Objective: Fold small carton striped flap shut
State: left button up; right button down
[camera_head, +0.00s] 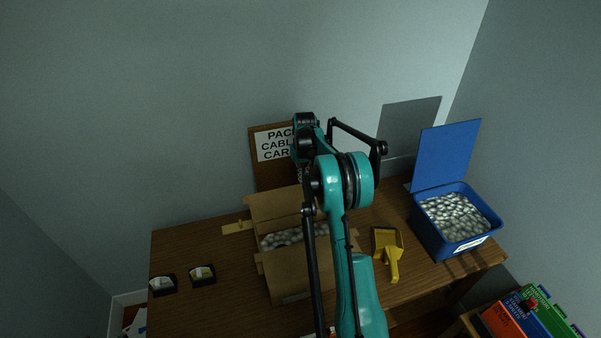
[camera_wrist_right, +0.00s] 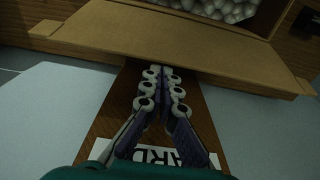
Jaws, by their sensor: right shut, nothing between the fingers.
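The small brown carton (camera_head: 289,283) stands open on the table, filled with pale packing pieces (camera_head: 282,239). Its back flap (camera_head: 273,207) leans outward, and it also fills the upper part of the right wrist view (camera_wrist_right: 180,40). A front flap (camera_head: 285,262) is folded out, and a yellowish tab (camera_head: 238,228) sticks out to the left. I cannot make out stripes on any flap. My right gripper (camera_wrist_right: 163,72) is shut and empty, its fingertips close to the back flap's outer edge; contact is unclear. In the head view my right arm hides it and the carton's right side. My left gripper is not in view.
A lettered board (camera_head: 270,170) stands behind the carton. A yellow scoop (camera_head: 388,243) lies to the right, beside a blue lidded bin (camera_head: 433,235) of pale pieces. Two small dark trays (camera_head: 202,275) sit at left. The table (camera_head: 185,240) is clear around them.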

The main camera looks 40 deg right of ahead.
jog(key=shift+f, duration=0.1)
jog(key=shift+s, duration=0.2)
jog(key=shift+s+a+r+t+h+b, duration=0.1)
jog(key=shift+s+a+t+h+b, duration=0.05)
jog(key=shift+s+t+b, duration=0.3)
jog(key=shift+s+a+r+t+h+b, duration=0.15)
jog(key=shift+s+t+b, duration=0.15)
jog(key=shift+s, duration=0.2)
jog(key=s+a+f+t+h+b, duration=0.1)
jog(key=s+f+t+b, duration=0.1)
jog(key=s+b, duration=0.3)
jog(key=s+a+f+t+h+b, duration=0.1)
jog(key=s+a+f+t+b, duration=0.1)
jog(key=s+b, duration=0.3)
jog(key=s+a+f+t+b, duration=0.2)
jog(key=s+f+t+b, duration=0.2)
jog(key=s+b, duration=0.1)
jog(key=shift+s+t+h+b, duration=0.25)
jog(key=shift+h+b, duration=0.15)
jog(key=shift+b, duration=0.3)
jog(key=shift+s+a+f+b, duration=0.1)
jog(key=shift+s+f+b, duration=0.1)
jog(key=shift+f+b, duration=0.3)
jog(key=shift+s+f+b, duration=0.2)
jog(key=shift+f+b, duration=0.2)
jog(key=shift+f, duration=0.15)
